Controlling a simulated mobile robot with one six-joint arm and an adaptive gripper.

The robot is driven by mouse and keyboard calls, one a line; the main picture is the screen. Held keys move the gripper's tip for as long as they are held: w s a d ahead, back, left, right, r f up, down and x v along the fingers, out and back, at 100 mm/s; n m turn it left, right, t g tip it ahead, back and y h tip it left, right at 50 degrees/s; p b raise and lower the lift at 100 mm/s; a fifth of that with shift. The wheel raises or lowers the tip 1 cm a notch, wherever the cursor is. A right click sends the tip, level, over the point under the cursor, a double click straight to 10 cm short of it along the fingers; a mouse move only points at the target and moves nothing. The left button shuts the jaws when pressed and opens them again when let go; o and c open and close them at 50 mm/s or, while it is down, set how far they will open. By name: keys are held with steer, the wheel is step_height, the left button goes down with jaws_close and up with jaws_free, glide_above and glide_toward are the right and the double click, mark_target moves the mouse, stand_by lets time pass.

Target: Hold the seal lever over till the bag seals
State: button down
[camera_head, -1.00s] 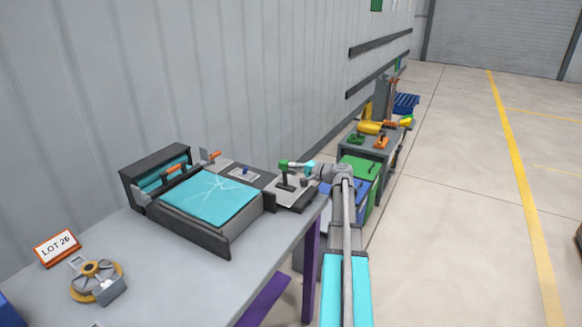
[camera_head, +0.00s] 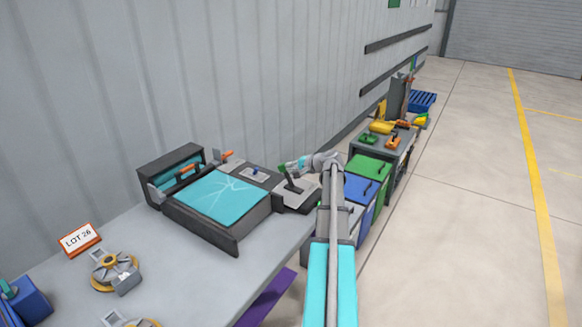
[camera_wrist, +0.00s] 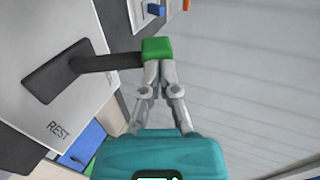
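The seal lever has a green knob (camera_wrist: 157,50) and a dark stem (camera_wrist: 105,62) rising from a slot in a light plate (camera_wrist: 75,25) marked REST. In the head view the lever (camera_head: 291,182) leans to the left on its plate at the table's far end. My gripper (camera_wrist: 158,65) has its fingers together, with the tips against the knob's near side; the knob is not between them. It also shows in the head view (camera_head: 291,166). A turquoise sheet with pale crease-like lines (camera_head: 222,197), perhaps the bag, lies flat on the dark machine bed (camera_head: 205,231).
A LOT 26 sign (camera_head: 80,240) and round fixtures (camera_head: 115,270) are at the table's near left. Green (camera_head: 368,167) and blue (camera_head: 360,190) bins stand beyond my arm. The wall is close behind the table.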

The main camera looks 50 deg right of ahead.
steer(key=shift+w+d, duration=0.2)
stand_by(1.4)
steer(key=shift+s+r, duration=0.1)
steer(key=shift+r, duration=0.05)
stand_by(0.8)
steer(key=shift+s+r+p, duration=0.1)
steer(key=shift+s+p, duration=0.1)
steer(key=shift+p, duration=0.1)
steer(key=r+p+v, duration=0.1)
steer(key=p+v, duration=0.5)
steer(key=v, duration=0.7)
steer(key=shift+a, duration=0.1)
